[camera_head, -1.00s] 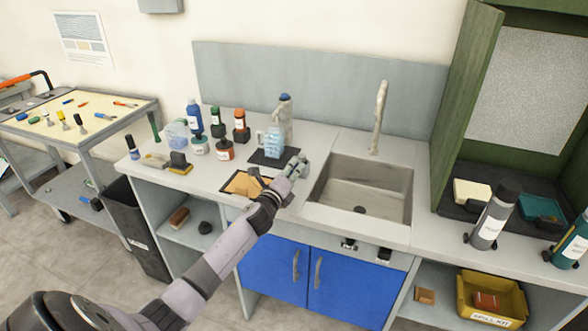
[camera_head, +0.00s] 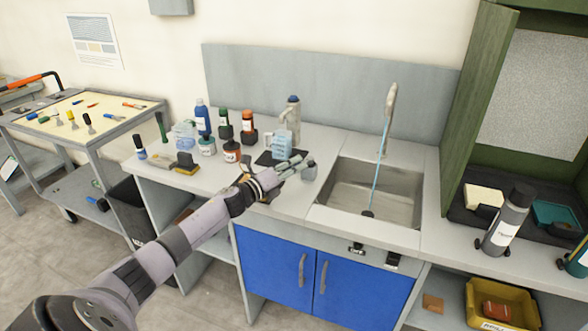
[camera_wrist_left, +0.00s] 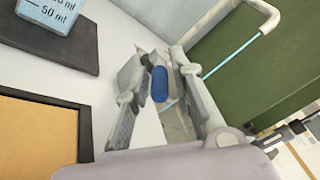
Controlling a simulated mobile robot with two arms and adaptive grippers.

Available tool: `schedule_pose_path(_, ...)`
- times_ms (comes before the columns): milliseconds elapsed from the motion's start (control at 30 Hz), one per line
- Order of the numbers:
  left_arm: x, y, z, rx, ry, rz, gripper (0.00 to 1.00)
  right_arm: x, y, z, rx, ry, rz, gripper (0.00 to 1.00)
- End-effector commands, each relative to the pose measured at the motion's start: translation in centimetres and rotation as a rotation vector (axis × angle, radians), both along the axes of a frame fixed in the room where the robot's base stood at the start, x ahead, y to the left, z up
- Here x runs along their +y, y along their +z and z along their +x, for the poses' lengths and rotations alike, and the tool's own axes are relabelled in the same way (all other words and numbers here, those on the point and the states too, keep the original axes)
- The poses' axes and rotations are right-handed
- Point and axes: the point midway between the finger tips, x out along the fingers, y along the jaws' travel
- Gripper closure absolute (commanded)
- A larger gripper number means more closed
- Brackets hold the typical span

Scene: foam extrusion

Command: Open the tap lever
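The tap spout (camera_head: 391,105) stands behind the sink (camera_head: 340,211), and a thin blue stream of water (camera_head: 378,165) runs from it into the basin. In the left wrist view, my fingers (camera_wrist_left: 164,75) are spread apart, with a blue rounded piece (camera_wrist_left: 160,84) showing in the gap. I cannot tell whether they touch it. The spout also shows there (camera_wrist_left: 262,15). My right gripper is out of view.
A light-blue beaker (camera_head: 282,146) on a dark pad (camera_head: 265,158) stands close behind the left gripper. Several bottles (camera_head: 202,118) stand further left. A grey bottle (camera_head: 508,220) and a green cabinet (camera_head: 468,95) are right of the sink.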

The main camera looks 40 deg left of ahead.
Motion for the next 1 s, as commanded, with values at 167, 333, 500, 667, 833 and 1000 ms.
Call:
schedule_pose_path(167,0.0,0.0,0.0,0.001,0.001,0.001,0.63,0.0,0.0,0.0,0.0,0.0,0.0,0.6)
schedule_pose_path(333,0.0,-0.1,0.0,0.001,0.001,0.001,0.63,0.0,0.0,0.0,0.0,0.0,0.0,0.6)
schedule_pose_path(500,0.0,-0.1,-0.2,0.001,0.001,0.001,0.63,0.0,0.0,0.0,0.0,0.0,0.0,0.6)
schedule_pose_path(667,0.3,-0.2,-1.5,0.003,0.001,0.002,0.63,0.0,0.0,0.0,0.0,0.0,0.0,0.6)
schedule_pose_path(833,0.8,-0.3,-4.1,0.006,0.0,0.001,0.63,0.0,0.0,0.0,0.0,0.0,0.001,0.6)
schedule_pose_path(1000,1.2,-0.3,-7.0,0.005,0.0,0.001,0.63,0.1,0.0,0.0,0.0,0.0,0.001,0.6)
